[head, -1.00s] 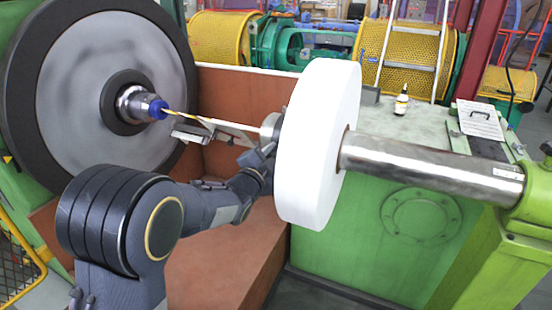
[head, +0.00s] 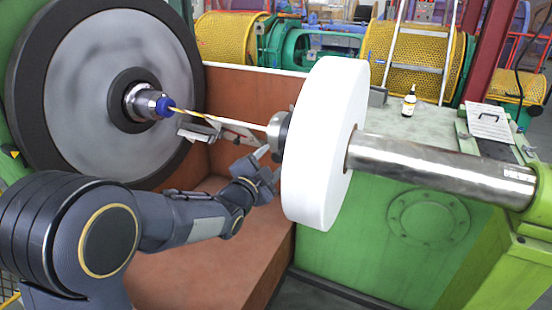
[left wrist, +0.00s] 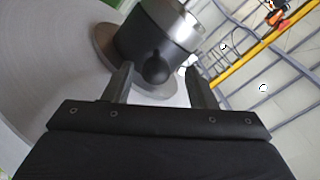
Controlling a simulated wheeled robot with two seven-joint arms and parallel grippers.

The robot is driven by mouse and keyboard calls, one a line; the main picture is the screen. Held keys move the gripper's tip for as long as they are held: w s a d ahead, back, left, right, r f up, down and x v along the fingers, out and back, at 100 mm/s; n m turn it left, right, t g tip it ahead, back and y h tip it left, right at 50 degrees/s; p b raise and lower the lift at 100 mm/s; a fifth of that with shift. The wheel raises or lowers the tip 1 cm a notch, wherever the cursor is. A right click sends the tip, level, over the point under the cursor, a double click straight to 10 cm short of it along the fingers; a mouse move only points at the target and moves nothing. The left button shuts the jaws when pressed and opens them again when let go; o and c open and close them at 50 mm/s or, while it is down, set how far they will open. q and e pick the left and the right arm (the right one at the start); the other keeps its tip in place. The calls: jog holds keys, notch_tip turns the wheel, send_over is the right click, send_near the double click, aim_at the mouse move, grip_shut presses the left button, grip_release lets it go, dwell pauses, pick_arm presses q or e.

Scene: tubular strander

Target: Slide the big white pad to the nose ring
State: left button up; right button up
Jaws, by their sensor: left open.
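The big white pad (head: 325,145) is a thick upright disc around the steel shaft (head: 440,170) in the head view. A dark and metal collar, which looks like the nose ring (head: 279,131), shows at the shaft's left end, just left of the pad. My left gripper (head: 265,164) is open, just below the collar and close to the pad's left face; contact cannot be told. In the left wrist view, its fingers (left wrist: 157,70) are apart with nothing gripped. A dark rounded part with a metal rim (left wrist: 163,28) stands beyond them. My right gripper is not in view.
A large grey wheel (head: 110,95) with a blue-tipped hub (head: 165,106) stands at left. A thin rod and a bracket (head: 200,132) span toward the collar. A brown trough (head: 190,250) lies below. A bottle (head: 409,101) and a clipboard (head: 489,122) rest on the green machine.

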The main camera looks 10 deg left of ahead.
pick_arm(q)
jog(key=shift+v, duration=1.5)
jog(key=shift+w, duration=0.1)
jog(key=shift+a, duration=0.1)
jog(key=s+a+f+n+g+y+p, duration=0.1)
jog(key=s+a+f+n+g, duration=0.15)
jog(key=s+a+n, duration=0.3)
jog(key=s+a+f+n+g+y, duration=0.1)
jog(key=s+a+n+g, duration=0.2)
jog(key=s+a+n, duration=0.3)
jog(key=s+d+f+n+g, duration=0.1)
jog(key=s+f+n+g, duration=0.1)
jog(key=s, duration=0.9)
jog(key=s+d+f+n+g+p, duration=0.1)
jog(key=s+g, duration=0.3)
jog(key=s, duration=0.8)
jog(key=shift+d+f+n, duration=0.25)
jog(key=shift+f+n, duration=0.45)
jog(key=shift+n, duration=0.15)
